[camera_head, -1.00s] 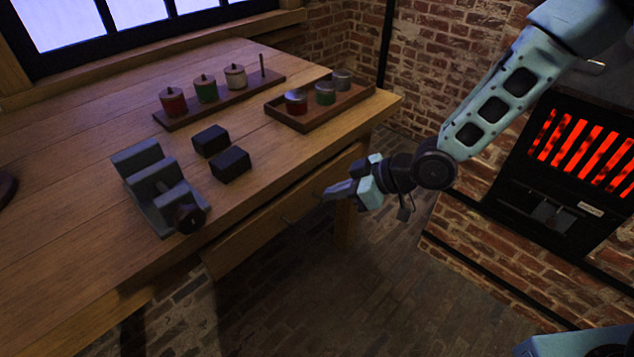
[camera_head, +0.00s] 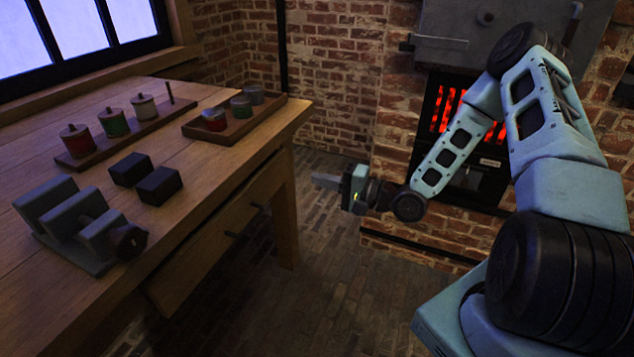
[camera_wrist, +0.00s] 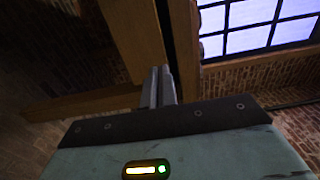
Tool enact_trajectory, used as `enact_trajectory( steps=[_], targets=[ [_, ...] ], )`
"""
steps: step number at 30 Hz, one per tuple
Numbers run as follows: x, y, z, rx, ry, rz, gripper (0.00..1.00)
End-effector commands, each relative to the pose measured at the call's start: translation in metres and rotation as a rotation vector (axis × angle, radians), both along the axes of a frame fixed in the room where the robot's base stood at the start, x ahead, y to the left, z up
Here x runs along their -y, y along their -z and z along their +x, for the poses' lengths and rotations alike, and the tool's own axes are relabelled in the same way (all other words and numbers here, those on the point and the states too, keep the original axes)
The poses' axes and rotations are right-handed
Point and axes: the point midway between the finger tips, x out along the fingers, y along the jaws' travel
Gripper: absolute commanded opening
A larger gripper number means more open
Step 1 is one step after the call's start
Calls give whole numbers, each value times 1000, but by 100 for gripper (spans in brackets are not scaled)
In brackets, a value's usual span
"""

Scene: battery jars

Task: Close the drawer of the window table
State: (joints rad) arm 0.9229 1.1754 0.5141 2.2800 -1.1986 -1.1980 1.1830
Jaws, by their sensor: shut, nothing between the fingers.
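The window table (camera_head: 215,150) stands on the left under the window. My gripper (camera_head: 325,181) is shut and empty, over the floor to the right of the table and apart from the drawer. Its closed fingers (camera_wrist: 160,75) also show in the wrist view, with wooden parts beyond them.
On the table are a grey stepped block (camera_head: 75,225), two black blocks (camera_head: 158,186), a board with jars (camera_head: 115,125) and a tray with jars (camera_head: 225,130). A glowing furnace (camera_head: 450,115) stands behind my arm. Brick floor (camera_head: 310,290) lies open beside the table.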

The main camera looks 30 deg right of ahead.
Motion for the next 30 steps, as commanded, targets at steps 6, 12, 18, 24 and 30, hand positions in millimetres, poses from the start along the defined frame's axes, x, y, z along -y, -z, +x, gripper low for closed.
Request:
enact_trajectory(
  steps=[6,12,18,24,30],
  targets=[
    [-29,1,38,2,-4,-1,0],
    [-50,2,67,1,-3,-3,0],
    [-62,1,84,1,-2,-3,0],
    [-64,0,89,0,-1,-4,0],
    [-64,0,88,0,-1,-3,0]
  ],
)
